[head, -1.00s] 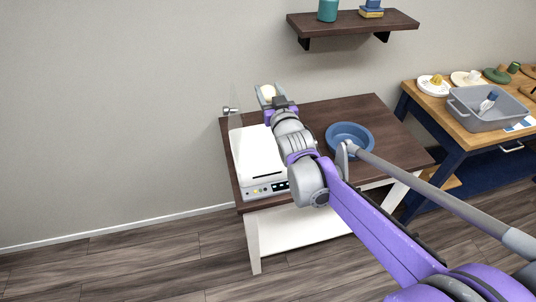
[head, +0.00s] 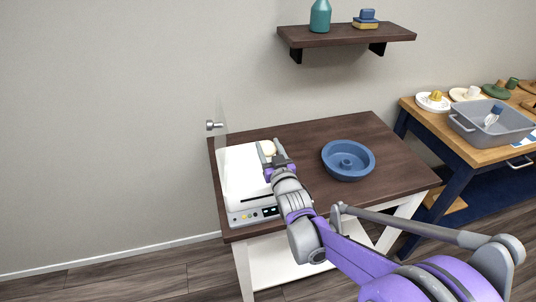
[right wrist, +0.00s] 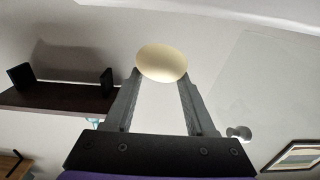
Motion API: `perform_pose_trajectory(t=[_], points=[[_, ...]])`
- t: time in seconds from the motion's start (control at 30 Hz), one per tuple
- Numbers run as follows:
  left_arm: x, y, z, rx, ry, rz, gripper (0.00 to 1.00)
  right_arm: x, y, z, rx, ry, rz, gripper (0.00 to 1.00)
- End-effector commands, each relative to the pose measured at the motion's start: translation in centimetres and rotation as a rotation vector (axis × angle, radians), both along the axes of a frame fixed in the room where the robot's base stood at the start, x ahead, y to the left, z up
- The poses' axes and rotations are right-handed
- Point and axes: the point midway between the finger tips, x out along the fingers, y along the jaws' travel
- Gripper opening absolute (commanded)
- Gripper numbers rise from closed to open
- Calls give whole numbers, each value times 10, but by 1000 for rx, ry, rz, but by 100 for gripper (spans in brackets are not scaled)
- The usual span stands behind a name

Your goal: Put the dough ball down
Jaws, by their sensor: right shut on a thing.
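The dough ball (head: 268,147) is pale and round. It is at the tip of my right gripper (head: 267,155), over the rear part of a white machine (head: 246,186) on the dark table. In the right wrist view the dough ball (right wrist: 162,62) sits between the fingertips of my right gripper (right wrist: 162,80), which is shut on it. I cannot tell whether the ball touches the machine. My left gripper is not in view.
A clear upright panel (head: 221,140) with a metal knob (head: 213,125) stands at the machine's left. A blue ring-shaped bowl (head: 348,174) is to the right on the dark table (head: 385,150). A wall shelf (head: 345,36) hangs above. A grey bin (head: 500,137) stands farther right.

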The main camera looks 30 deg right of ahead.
Motion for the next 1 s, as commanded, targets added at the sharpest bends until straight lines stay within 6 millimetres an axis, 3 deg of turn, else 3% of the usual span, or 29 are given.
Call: perform_pose_trajectory(t=[0.13, 0.9, 0.93, 1.0], points=[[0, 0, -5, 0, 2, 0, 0, 0, 0, -17, 1, 0, 0, 0], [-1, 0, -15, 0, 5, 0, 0, 0, 0, -30, 1, 0, 0, 0], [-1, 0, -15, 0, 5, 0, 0, 0, 0, -30, 1, 0, 0, 59], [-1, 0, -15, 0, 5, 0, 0, 0, 0, -30, 1, 0, 0, 72]])
